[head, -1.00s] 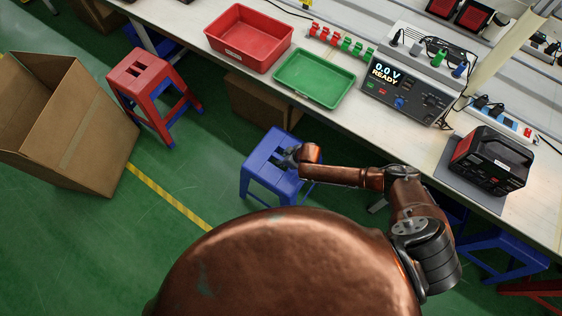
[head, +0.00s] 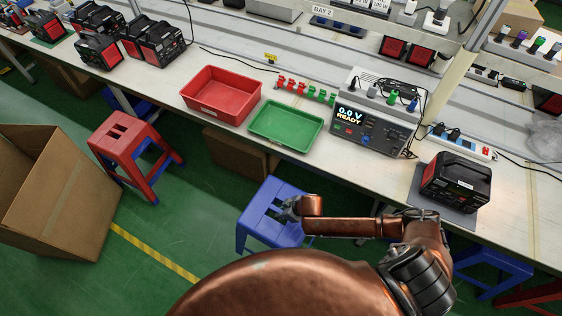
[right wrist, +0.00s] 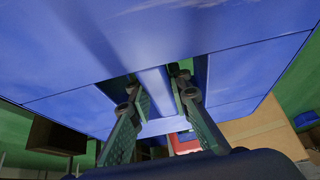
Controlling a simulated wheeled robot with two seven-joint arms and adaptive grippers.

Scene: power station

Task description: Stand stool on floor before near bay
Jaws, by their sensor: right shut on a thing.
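A blue stool (head: 256,222) is upright in front of the bench, below the green tray. My right gripper (head: 290,209) is at the slotted top of its seat. In the right wrist view the two fingers (right wrist: 160,88) are closed around a bar of the blue seat (right wrist: 190,35). I cannot tell whether the stool's feet touch the floor (head: 180,225). My left gripper is not in view.
The bench (head: 330,165) runs along the back with a red tray (head: 222,95), a green tray (head: 287,127) and a power supply (head: 372,120). A red stool (head: 122,150) and a large cardboard box (head: 60,195) stand at left. More blue stools are under the bench at right.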

